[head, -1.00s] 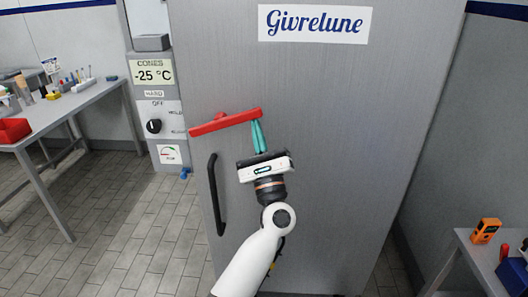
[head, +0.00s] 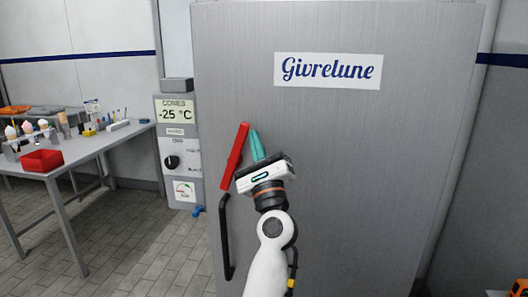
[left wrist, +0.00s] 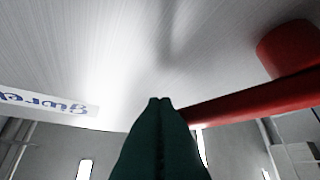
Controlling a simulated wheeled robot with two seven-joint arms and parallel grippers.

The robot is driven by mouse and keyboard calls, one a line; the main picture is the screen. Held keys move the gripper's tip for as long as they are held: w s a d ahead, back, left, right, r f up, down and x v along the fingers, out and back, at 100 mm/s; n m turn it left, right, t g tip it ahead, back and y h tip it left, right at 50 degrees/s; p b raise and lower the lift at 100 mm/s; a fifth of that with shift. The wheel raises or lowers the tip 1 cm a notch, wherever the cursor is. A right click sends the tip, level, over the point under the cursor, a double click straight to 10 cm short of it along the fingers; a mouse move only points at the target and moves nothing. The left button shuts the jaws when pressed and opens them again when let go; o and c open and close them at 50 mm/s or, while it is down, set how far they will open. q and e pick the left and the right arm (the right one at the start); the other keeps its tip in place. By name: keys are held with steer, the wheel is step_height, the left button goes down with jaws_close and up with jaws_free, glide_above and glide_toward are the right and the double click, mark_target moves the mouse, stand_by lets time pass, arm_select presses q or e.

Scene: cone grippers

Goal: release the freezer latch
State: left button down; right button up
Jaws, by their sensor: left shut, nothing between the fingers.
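The freezer door (head: 340,170) is a large grey metal panel with a "Givrelune" label, and it looks closed. The red latch lever (head: 235,156) on its left side is tilted steeply, its upper end leaning right. My left gripper (head: 257,145) has its teal fingers shut and empty, just right of the lever. In the left wrist view, the shut fingers (left wrist: 160,140) point at the door, and the red lever (left wrist: 255,100) with its round pivot is close beside them on the right. I cannot tell whether they touch. My right gripper is not in view.
A black door handle (head: 226,240) hangs below the lever. Left of the door is a control panel (head: 174,150) reading -25 °C with a black knob. A table (head: 95,143) at the left holds a red bin (head: 42,161) and cones. The floor at left is clear.

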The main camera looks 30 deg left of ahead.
arm_select(q)
steer(key=shift+s+a+r, duration=0.15)
steer(key=shift+a+r, duration=0.3)
steer(key=shift+r, duration=0.05)
stand_by(0.3)
steer(key=shift+r, duration=0.1)
step_height(320, 180, up, 10)
steer(key=p, duration=0.3)
stand_by(0.7)
